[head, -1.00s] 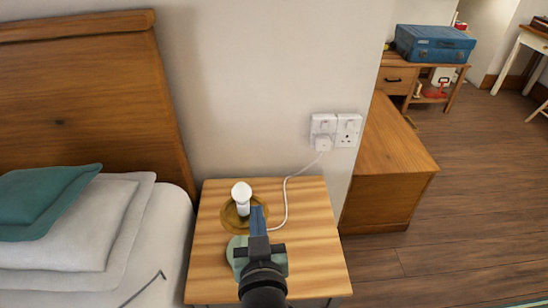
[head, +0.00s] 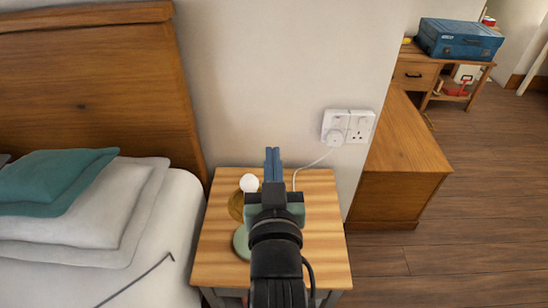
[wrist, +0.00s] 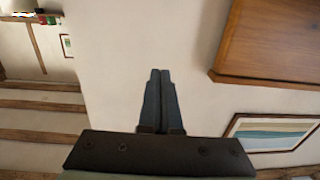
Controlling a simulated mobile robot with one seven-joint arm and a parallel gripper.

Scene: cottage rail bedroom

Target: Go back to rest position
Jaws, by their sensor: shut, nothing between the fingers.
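My gripper (head: 275,163) is in the middle of the head view, above the wooden nightstand (head: 325,228). Its two blue fingers are together with nothing between them. In the wrist view the closed fingers (wrist: 160,98) point at a bare pale wall. On the nightstand a round white bulb (head: 249,183) shows just left of the gripper, over a brass-coloured dish (head: 236,206). A green round thing (head: 241,241) lies nearer the front. My gripper and arm hide part of these things.
A bed with grey pillows (head: 80,215) and a teal cushion (head: 55,180) is on the left. A wall socket (head: 348,127) with a plugged-in white cord is behind the nightstand. A wooden cabinet (head: 400,195) stands to the right. The wooden floor (head: 460,200) beyond is clear.

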